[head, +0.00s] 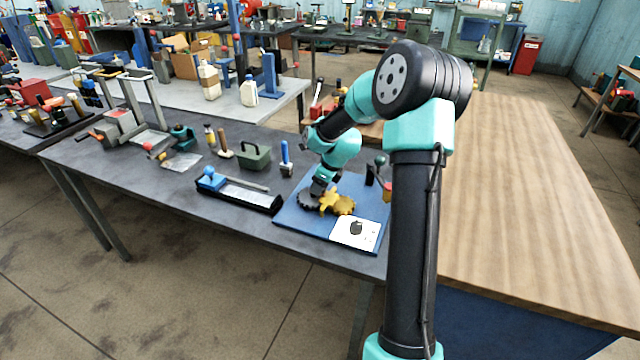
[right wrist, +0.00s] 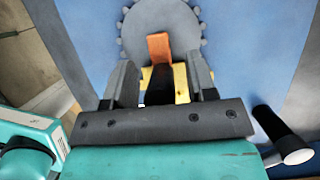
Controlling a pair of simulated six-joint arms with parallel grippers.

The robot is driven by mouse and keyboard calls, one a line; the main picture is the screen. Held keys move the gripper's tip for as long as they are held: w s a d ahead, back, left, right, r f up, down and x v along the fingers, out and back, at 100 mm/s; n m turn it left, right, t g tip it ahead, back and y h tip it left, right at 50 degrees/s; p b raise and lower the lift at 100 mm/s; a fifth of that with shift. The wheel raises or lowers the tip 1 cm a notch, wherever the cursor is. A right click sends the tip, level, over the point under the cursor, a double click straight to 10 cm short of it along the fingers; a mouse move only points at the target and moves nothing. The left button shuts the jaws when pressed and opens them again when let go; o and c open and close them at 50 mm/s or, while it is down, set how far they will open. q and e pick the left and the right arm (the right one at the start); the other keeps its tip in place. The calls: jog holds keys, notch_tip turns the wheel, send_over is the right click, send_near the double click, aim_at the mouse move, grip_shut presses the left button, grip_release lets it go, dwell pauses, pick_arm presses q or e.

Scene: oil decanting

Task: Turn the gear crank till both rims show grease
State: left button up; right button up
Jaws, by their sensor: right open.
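A blue board (head: 296,221) lies on the grey bench and carries a dark toothed gear (head: 307,201) and a yellow gear (head: 342,205) side by side. My right gripper (head: 320,188) is low over the gears, pointing down. In the right wrist view my gripper (right wrist: 160,80) is open, with an orange piece (right wrist: 158,46) and a dark upright part between or just beyond its fingers. A grey gear (right wrist: 150,22) lies behind them and a yellow part (right wrist: 181,88) shows below. I cannot tell which part is the crank, nor see grease on the rims. My left gripper is out of view.
A white card (head: 369,236) with a dark blot lies at the board's front. A dark tray with a blue-handled tool (head: 238,192) lies left of the board. A blue-handled brush (head: 285,158) and a green box (head: 254,155) stand behind. A bare wooden top (head: 530,200) is on the right.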

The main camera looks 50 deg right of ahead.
jog(key=shift+c, duration=0.4)
jog(key=c, duration=0.8)
jog(key=shift+c, duration=0.2)
